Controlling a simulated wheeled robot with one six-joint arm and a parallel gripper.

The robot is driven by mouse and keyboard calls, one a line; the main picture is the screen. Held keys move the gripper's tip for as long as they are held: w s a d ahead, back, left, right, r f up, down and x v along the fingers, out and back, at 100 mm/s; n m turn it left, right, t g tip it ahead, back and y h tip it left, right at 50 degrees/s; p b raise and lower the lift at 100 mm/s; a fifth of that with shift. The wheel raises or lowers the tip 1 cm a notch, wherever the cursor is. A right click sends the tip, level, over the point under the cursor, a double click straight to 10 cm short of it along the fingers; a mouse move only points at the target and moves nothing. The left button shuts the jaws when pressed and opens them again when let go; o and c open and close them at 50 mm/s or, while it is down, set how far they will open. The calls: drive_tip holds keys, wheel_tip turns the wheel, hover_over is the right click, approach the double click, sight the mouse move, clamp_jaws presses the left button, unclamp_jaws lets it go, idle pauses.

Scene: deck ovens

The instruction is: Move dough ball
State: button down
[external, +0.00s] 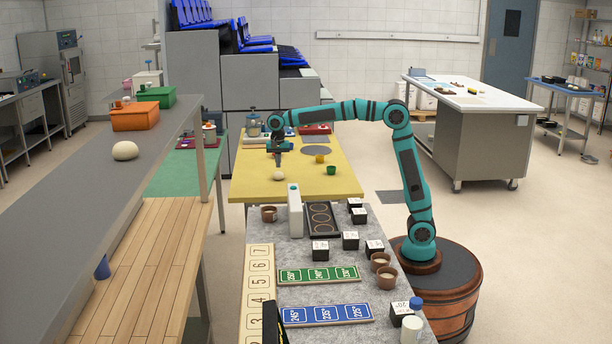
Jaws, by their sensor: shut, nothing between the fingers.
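A small cream ball (278,176), which looks like a dough ball, lies on the yellow table (250,190) near its front left. My gripper (278,163) points down over the same table, just behind and above this ball in the picture. It is shut, with nothing visible between its fingers. I cannot tell the exact gap between fingertips and ball. A larger pale dough ball (125,150) sits on the long grey shelf (90,200) at the left, well away from my gripper.
A green cup (331,170) and a yellow cup (320,160) stand right of the small ball. Grey round discs lie farther back. The grey stone counter (340,275) in front holds a white upright box (295,211), a black tray (322,219), labelled cubes, brown bowls and number boards.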

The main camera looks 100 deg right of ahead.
sight(279, 182)
wheel_tip(279, 182, down, 8)
drive_tip(key=shift+f, duration=0.25)
drive_tip(key=d, duration=0.2)
drive_tip(key=shift+d+f, duration=0.35)
drive_tip(key=shift+f, duration=0.05)
drive_tip(key=shift+d, duration=0.6)
drive_tip(key=d, duration=2)
drive_tip(key=shift+d, duration=0.25)
